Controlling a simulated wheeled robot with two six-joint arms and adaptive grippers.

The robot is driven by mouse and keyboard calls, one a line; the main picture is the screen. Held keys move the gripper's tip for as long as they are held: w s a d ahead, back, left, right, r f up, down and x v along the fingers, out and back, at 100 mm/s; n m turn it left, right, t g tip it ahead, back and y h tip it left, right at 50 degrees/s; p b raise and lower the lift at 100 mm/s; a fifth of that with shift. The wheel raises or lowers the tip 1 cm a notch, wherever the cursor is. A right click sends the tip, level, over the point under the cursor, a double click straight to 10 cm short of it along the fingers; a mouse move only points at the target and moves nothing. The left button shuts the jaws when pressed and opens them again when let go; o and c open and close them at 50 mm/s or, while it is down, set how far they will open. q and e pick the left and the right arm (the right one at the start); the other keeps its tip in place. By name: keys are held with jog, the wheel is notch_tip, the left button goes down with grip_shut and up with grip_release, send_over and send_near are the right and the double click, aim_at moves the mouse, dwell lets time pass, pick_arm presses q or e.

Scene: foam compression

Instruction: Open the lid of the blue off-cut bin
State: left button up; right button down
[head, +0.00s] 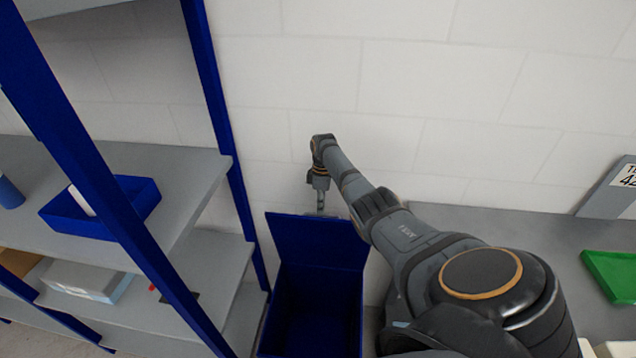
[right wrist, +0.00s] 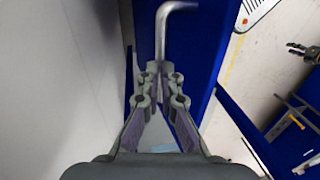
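The blue off-cut bin (head: 318,308) stands on the floor between the shelf rack and the grey worktop, its dark inside showing. Its blue lid (head: 316,240) stands raised at the back; it also shows in the right wrist view (right wrist: 196,45). My right gripper (head: 320,192) is behind the lid's top edge. In the right wrist view its fingers (right wrist: 159,72) close around the bent metal handle (right wrist: 163,35) of the lid. A small dark shape at the right wrist view's right edge looks like my left gripper (right wrist: 293,48); its fingers are too small to read.
A blue shelf rack with grey shelves (head: 195,185) stands left, close to the bin, holding a blue tray (head: 70,215) and a pale box (head: 88,280). A grey worktop (head: 530,235) with a green tray (head: 612,270) is at right. A white wall (head: 440,90) stands behind.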

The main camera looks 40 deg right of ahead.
pick_arm(q)
jog(key=shift+d+f, duration=0.15)
pick_arm(e)
jog(key=shift+s+a+f, duration=0.15)
jog(key=shift+s+f, duration=0.05)
jog(key=shift+f, duration=0.25)
jog(key=shift+s+a+f, duration=0.1)
jog(key=shift+s+f, duration=0.05)
jog(key=shift+f, duration=0.3)
jog(key=c, duration=1.9)
grip_release()
jog(key=o, duration=0.5)
jog(key=shift+w+d+f, duration=0.15)
jog(key=shift+w+f, duration=0.05)
jog(key=shift+f, duration=0.05)
jog(key=shift+c, duration=0.2)
jog(key=shift+o, duration=0.2)
jog(key=shift+w+d+f, duration=0.35)
jog(key=shift+w, duration=0.1)
pick_arm(q)
jog(key=shift+w+d, duration=0.15)
jog(key=shift+w, duration=0.05)
pick_arm(e)
jog(key=shift+s+a+r, duration=0.1)
jog(key=shift+r, duration=0.25)
pick_arm(q)
jog(key=shift+r, duration=0.2)
pick_arm(e)
jog(key=shift+r, duration=0.1)
